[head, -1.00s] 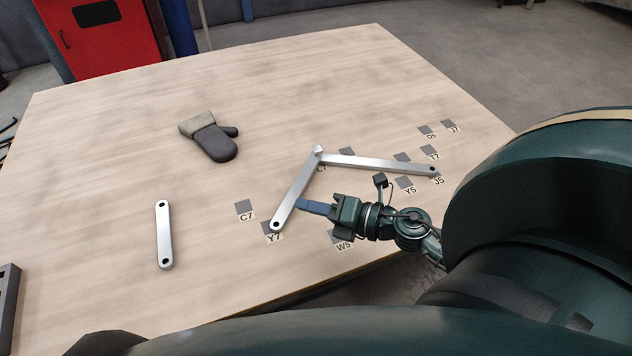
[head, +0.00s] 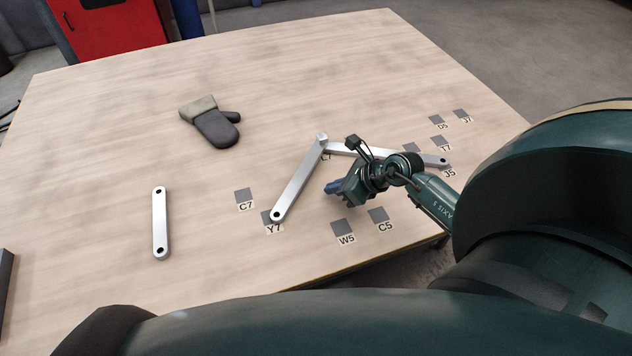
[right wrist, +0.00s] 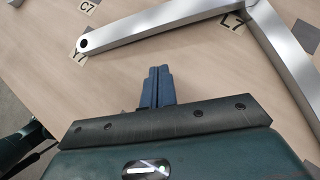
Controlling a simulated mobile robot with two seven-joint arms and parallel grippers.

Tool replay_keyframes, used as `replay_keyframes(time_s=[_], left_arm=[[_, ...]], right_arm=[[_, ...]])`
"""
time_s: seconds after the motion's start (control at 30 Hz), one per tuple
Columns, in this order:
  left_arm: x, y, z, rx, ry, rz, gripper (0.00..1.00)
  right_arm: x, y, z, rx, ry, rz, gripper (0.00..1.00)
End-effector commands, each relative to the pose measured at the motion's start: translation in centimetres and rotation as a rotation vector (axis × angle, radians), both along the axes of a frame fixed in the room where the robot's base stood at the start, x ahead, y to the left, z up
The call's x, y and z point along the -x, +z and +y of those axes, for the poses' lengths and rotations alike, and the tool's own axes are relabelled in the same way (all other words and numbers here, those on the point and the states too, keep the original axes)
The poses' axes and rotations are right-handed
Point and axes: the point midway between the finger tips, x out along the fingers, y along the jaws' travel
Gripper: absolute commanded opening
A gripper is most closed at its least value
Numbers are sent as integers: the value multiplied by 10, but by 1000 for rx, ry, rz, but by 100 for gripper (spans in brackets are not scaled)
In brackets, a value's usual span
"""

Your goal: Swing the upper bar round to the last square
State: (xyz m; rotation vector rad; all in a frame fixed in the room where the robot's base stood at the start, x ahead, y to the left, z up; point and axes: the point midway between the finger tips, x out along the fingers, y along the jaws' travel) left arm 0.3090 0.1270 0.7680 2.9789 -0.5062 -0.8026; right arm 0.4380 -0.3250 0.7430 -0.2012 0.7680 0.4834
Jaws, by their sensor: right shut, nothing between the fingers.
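Two flat silver bars meet at a raised pivot. One bar (head: 299,181) runs from the pivot to the square Y7 (head: 268,217), its holed end covering part of that square; it appears to be the upper one. The other bar (head: 345,150) runs right to the square J5 (head: 449,171), partly hidden by my arm. My right gripper (head: 333,187) is shut and empty, inside the angle between the bars, apart from both. In the right wrist view its blue fingers (right wrist: 157,75) are together, short of the Y7 bar (right wrist: 150,22). My left gripper is out of view.
Labelled squares C7 (head: 243,195), W5 (head: 344,228) and C5 (head: 378,215) lie open on the table; several more are at the right. A loose silver bar (head: 160,222) lies at the left. A dark mitt (head: 215,128) lies behind. The table's middle left is clear.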

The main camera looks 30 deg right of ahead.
Motion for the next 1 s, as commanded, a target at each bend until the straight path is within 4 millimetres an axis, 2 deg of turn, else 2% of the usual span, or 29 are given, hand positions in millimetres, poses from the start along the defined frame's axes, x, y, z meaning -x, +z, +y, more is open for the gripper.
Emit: replay_keyframes(time_s=[0.07,0.3,0.8,1.0], left_arm=[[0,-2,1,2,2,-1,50],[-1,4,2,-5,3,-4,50],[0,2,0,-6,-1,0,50],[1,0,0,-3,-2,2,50]], right_arm=[[-11,-12,7,-4,-1,-1,0],[-38,-10,22,-2,0,0,0],[-45,-10,25,0,0,0,0],[-61,-10,33,1,0,-2,0]])
